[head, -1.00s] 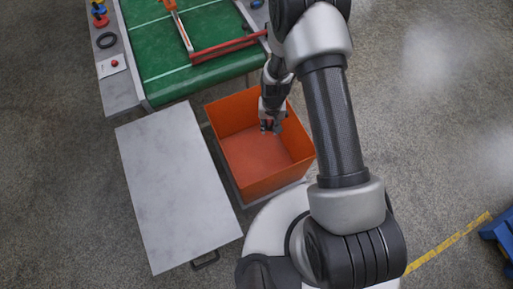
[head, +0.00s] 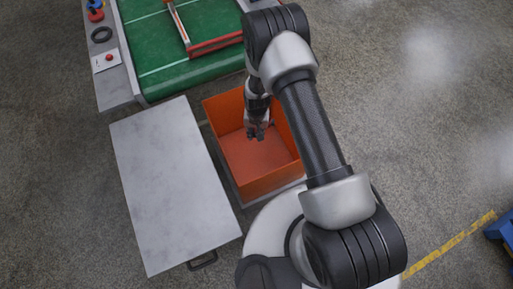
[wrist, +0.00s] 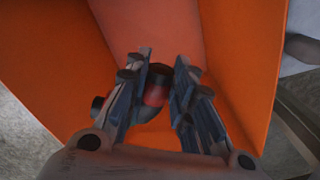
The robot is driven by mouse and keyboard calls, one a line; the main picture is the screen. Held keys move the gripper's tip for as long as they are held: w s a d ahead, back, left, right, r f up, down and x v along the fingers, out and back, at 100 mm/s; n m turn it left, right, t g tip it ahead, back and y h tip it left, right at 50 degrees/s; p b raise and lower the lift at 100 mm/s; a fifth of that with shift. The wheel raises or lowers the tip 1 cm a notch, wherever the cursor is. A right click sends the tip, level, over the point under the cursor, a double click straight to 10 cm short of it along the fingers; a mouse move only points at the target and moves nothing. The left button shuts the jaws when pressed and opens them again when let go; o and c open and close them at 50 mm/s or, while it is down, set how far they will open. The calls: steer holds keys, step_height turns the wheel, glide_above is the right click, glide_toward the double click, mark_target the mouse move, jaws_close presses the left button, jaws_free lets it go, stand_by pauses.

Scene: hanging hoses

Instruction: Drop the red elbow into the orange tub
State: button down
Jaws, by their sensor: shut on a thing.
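The orange tub (head: 268,183) stands open in the middle of the head view, and its orange walls fill most of the wrist view (wrist: 240,50). My gripper (head: 256,135) points down over the tub's opening, inside its outline in the head view. In the wrist view my gripper (wrist: 166,88) is shut on the red elbow (wrist: 156,95), a small red piece with dark ends held between the fingers. The fingers partly hide the elbow. The tub floor shows below it. In the head view I cannot make out the elbow clearly.
A grey flat-topped cart (head: 170,185) with a black handle stands left of the tub. A green conveyor belt (head: 165,45) with a red-edged bar lies behind. A side ledge (head: 113,75) carries a black ring and a red button. A blue object (head: 500,230) is at the far right.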

steer(key=shift+f, duration=0.35)
steer(key=c, duration=1.3)
jaws_free()
step_height(320, 180, up, 12)
steer(key=shift+d, duration=0.1)
